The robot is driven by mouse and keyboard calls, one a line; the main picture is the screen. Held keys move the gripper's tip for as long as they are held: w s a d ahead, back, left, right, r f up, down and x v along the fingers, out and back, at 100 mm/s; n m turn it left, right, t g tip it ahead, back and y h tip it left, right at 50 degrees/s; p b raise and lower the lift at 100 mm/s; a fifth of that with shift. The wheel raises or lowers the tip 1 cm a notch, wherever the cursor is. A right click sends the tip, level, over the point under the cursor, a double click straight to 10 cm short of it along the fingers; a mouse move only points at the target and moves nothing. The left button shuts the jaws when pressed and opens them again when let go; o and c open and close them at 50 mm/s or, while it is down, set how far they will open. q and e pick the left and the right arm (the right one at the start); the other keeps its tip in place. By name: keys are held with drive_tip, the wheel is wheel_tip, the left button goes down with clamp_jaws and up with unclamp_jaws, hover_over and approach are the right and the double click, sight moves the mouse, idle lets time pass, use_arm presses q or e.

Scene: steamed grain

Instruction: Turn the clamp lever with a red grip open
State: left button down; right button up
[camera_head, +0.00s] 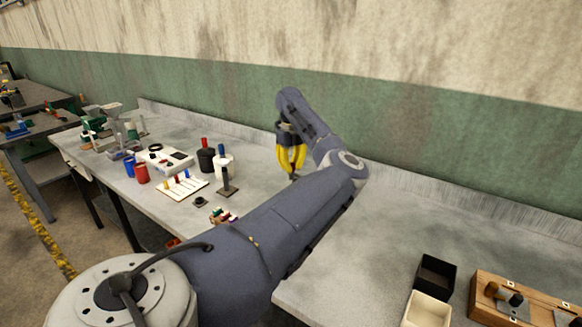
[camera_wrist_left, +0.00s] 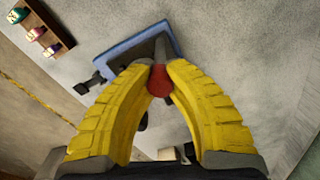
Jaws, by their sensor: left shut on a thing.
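My left gripper (camera_head: 292,171) with yellow fingers hangs over the bench top, pointing down. In the left wrist view the two yellow fingertips (camera_wrist_left: 160,64) are shut on the red grip (camera_wrist_left: 159,83), which sits between them. A grey part (camera_wrist_left: 160,46), which looks like the lever, shows just beyond the fingertips. A blue-edged plate (camera_wrist_left: 116,48) with a grey face lies beneath. The rest of the clamp is mostly hidden by the fingers, and in the head view my arm covers that area. My right gripper is not in view.
A small rack of coloured items (camera_wrist_left: 40,30) lies near the clamp. A white board with coloured pegs (camera_head: 180,187) and several cups and blocks stand on the left of the bench. A black box (camera_head: 435,272) and a cream box (camera_head: 427,310) stand at lower right. The right bench middle is clear.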

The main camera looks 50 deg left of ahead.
sight(291, 164)
use_arm(q)
drive_tip(key=n, duration=0.4)
drive_tip(key=shift+n, duration=0.4)
drive_tip(key=n, duration=1.3)
drive_tip(key=shift+n, duration=0.7)
drive_tip(key=c, duration=1.1)
unclamp_jaws()
drive_tip(key=shift+c, duration=0.2)
drive_tip(key=shift+r, duration=0.1)
wheel_tip(291, 164, up, 12)
